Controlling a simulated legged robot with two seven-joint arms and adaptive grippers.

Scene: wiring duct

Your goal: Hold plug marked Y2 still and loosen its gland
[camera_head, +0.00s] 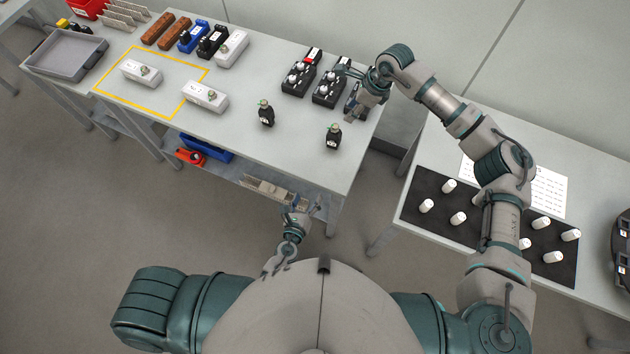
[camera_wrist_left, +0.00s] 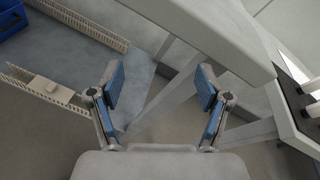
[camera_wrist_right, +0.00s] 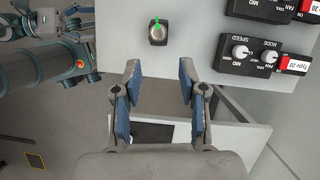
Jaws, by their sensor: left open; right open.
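Two black plugs with green-tipped tops stand upright on the main table in the head view: one nearer the middle (camera_head: 265,114), one near the right front corner (camera_head: 333,138). Their markings are too small to read, so I cannot tell which is Y2. The right wrist view shows one plug (camera_wrist_right: 158,33) from above, apart from my fingers. My right gripper (camera_head: 357,105) is open and empty over the table's right side; its pads show in the wrist view (camera_wrist_right: 155,92). My left gripper (camera_head: 302,206) is open and empty off the table's front edge, also in its wrist view (camera_wrist_left: 162,88).
Black control boxes with knobs (camera_head: 298,80) stand behind the plugs. White boxes (camera_head: 205,97) lie left of them, one within a yellow outline. A grey tray (camera_head: 65,54) is far left. A side table holds a black mat (camera_head: 425,190) with white cylinders.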

